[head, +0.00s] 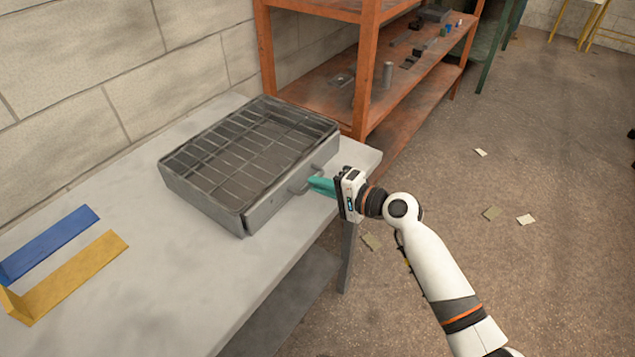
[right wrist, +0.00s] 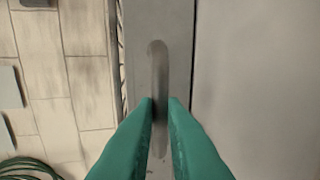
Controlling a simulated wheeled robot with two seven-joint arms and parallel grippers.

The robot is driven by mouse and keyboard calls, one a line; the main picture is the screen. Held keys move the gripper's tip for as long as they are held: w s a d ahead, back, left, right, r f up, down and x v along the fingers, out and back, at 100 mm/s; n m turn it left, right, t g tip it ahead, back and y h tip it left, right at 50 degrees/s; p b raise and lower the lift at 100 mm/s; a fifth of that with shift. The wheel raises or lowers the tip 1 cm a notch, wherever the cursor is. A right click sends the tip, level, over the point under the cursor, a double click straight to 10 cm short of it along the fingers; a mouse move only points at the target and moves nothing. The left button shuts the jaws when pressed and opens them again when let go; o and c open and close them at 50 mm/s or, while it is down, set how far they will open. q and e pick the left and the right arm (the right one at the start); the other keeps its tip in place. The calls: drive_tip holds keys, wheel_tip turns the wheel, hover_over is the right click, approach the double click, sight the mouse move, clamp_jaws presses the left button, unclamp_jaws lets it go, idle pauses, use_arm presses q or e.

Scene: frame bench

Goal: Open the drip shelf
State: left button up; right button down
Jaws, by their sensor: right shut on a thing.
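The drip shelf (head: 225,208) is a grey metal box with a wire grid on top, standing on the pale bench. Its front panel (head: 262,212) faces right and carries a bar handle (head: 296,184). A thin dark seam shows beside the panel at the near corner; I cannot tell whether the shelf is slightly out. My right gripper (head: 316,186) has green fingers shut on the handle. In the right wrist view the fingers (right wrist: 162,110) lie on both sides of the handle (right wrist: 159,65). My left gripper is not in view.
Blue (head: 50,243) and yellow (head: 75,272) angled pieces lie on the bench (head: 150,290) at left. An orange rack (head: 368,70) with small items stands behind the bench's far end. The floor at right is mostly clear, with a few scraps.

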drive_tip(key=f+v, duration=0.1)
drive_tip(key=v, duration=0.7)
drive_tip(key=shift+s+d+f+p, duration=0.3)
drive_tip(key=shift+d+f, duration=0.1)
drive_tip(key=shift+d, duration=0.1)
drive_tip(key=c, duration=1.5)
unclamp_jaws()
drive_tip(key=b+v, duration=0.1)
drive_tip(key=v, duration=1.1)
drive_tip(key=shift+b, duration=0.4)
